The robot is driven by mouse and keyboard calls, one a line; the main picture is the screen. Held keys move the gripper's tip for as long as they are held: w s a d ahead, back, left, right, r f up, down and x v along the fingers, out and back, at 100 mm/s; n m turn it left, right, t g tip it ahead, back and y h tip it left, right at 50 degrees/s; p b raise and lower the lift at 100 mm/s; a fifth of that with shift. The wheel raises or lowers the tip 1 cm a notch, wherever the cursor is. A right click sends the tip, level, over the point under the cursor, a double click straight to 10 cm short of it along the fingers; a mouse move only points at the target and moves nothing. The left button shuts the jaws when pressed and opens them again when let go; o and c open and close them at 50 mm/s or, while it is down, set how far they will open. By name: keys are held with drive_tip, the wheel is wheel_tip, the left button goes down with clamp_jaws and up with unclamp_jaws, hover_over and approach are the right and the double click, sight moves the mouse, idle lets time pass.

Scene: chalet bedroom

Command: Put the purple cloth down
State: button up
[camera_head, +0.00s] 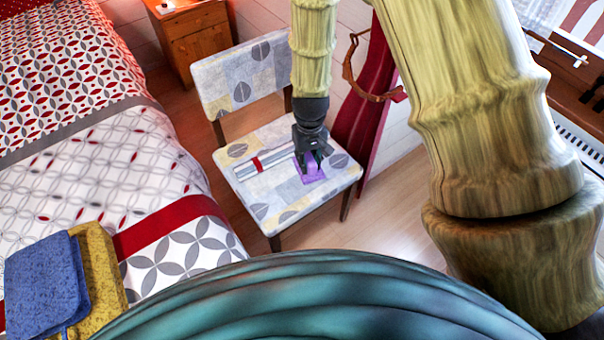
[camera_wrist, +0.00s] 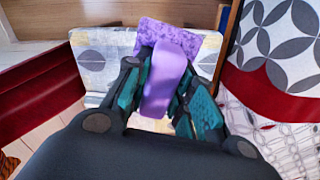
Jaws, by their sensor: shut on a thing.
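The purple cloth (camera_head: 309,170) is at my gripper, over the seat of the patterned chair (camera_head: 262,207). In the wrist view the cloth (camera_wrist: 165,80) runs between the two fingers and spreads wider beyond them. My gripper (camera_head: 313,160) points down at the seat and is shut on the cloth; it also shows in the wrist view (camera_wrist: 160,95). I cannot tell whether the cloth's lower part touches the seat. The gripper hides part of the cloth in the head view.
A rolled, pale striped item with a red band (camera_head: 262,162) lies on the seat left of my gripper. The bed (camera_head: 90,160) stands left, with blue (camera_head: 45,285) and yellow (camera_head: 100,265) folded cloths. A wooden nightstand (camera_head: 198,45) is behind. A red curtain (camera_head: 365,110) hangs right of the chair.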

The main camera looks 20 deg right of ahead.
drive_tip(key=s+a+f+n+b, duration=0.1)
drive_tip(key=s+f+n+b, duration=0.3)
drive_tip(key=f+b, duration=0.4)
drive_tip(key=s+a+f+n+b, duration=0.2)
drive_tip(key=s+f+n+b, duration=0.1)
drive_tip(key=f+b, duration=0.45)
drive_tip(key=w+d, duration=0.1)
drive_tip(key=w, duration=0.4)
drive_tip(key=w+d+f+b, duration=0.1)
drive_tip(key=w+d, duration=0.1)
drive_tip(key=w, duration=0.3)
drive_tip(key=w+d+b, duration=0.1)
drive_tip(key=w+d, duration=0.1)
drive_tip(key=w, duration=0.3)
drive_tip(key=shift+f, duration=0.25)
drive_tip(key=shift+f+b, duration=0.6)
drive_tip(key=shift+f, duration=1.1)
drive_tip(key=shift+a+f, duration=0.1)
drive_tip(key=o, duration=0.9)
wheel_tip(320, 180, up, 12)
drive_tip(key=p, duration=0.2)
drive_tip(key=shift+p, duration=0.3)
